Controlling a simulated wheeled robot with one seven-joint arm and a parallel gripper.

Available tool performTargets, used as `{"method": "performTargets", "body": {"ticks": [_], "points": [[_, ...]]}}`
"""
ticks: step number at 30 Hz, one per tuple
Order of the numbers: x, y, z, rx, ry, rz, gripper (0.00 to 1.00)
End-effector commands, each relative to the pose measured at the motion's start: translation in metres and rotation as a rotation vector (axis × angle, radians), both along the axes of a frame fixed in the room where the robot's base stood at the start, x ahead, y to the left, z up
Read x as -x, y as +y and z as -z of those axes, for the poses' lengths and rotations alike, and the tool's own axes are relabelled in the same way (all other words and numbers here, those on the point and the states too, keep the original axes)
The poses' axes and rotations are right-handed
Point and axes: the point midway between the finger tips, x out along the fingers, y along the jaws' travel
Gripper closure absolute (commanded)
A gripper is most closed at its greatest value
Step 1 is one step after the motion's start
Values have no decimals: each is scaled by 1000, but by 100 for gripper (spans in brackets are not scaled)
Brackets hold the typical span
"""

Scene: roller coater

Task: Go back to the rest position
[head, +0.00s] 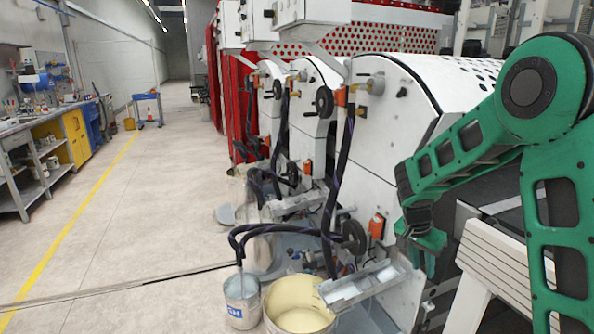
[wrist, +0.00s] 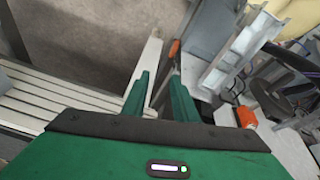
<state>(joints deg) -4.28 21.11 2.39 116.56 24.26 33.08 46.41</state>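My gripper (head: 428,258) hangs at the end of my green arm on the right of the head view, in front of the white coater machine (head: 395,140). It points downward, beside the machine's lower side and left of a white slatted panel (head: 497,265). In the wrist view, the two green fingers of my gripper (wrist: 159,76) stand apart with a gap between them. I see nothing held in the gap. The wrist view also shows the slatted panel (wrist: 60,97) at left.
A cream-filled bucket (head: 300,303) and a smaller paint can (head: 241,300) stand on the floor by a metal trough (head: 357,284). Dark hoses (head: 335,190) hang along the machine. A workbench (head: 45,150) lines the left wall. The floor (head: 150,220) between is clear.

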Motion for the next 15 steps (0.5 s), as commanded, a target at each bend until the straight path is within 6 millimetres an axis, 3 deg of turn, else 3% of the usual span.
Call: {"method": "performTargets", "body": {"ticks": [1,6,15], "points": [[18,-13,-16,-4,12,-8,74],[81,-46,-54,-28,74,-59,74],[203,-76,-97,-112,160,-161,74]]}}
